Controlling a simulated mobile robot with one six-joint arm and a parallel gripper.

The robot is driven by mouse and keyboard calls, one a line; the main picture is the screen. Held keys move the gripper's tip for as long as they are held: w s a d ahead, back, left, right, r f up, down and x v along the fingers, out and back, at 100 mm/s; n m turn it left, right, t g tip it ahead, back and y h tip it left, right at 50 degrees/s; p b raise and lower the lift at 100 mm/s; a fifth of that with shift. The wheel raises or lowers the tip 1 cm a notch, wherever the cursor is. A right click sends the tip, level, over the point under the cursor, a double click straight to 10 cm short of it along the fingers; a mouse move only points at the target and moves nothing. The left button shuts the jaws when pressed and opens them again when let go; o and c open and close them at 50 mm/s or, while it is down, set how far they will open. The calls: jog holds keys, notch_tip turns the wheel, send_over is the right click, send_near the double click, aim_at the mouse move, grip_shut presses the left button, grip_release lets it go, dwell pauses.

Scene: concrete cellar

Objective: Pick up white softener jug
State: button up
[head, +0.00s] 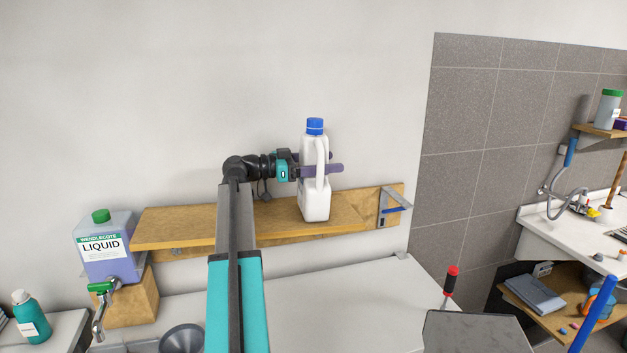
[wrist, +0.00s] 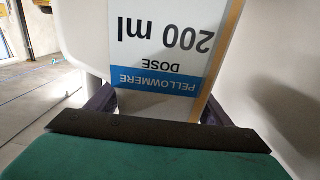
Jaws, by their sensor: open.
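The white softener jug (head: 313,199) with a blue cap stands upright on the wooden wall shelf (head: 170,227), near its right end. My gripper (head: 328,163) reaches in from the left at the height of the jug's upper half. Its purple fingers are open, with one in front of the jug and one behind it. In the wrist view the jug's label (wrist: 165,45), reading "200 ml DOSE PELLOWMERE" upside down, fills the space just ahead of the gripper. The fingertips are mostly hidden there. I cannot tell whether either finger touches the jug.
A purple LIQUID container (head: 107,250) with a tap stands at the shelf's left end. A metal bracket (head: 391,205) is at the shelf's right end. Below are a white worktop (head: 340,300), a funnel (head: 183,338) and a red-handled screwdriver (head: 451,280). The wall above the shelf is bare.

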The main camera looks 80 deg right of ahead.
aim_at(326, 149)
jog(key=shift+r, duration=0.1)
jog(key=c, duration=1.7)
jog(key=shift+o, duration=0.2)
jog(key=shift+r, duration=0.2)
jog(key=shift+d+r+b, duration=0.1)
jog(key=shift+r+b, duration=0.7)
jog(key=shift+r, duration=0.5)
jog(key=shift+w+r, duration=0.1)
jog(key=shift+r, duration=0.1)
jog(key=w+a+r+b, duration=0.1)
jog(key=w+a+b, duration=0.3)
jog(key=w+a, duration=0.7)
jog(key=shift+a+r, duration=0.25)
jog(key=shift+r, duration=0.05)
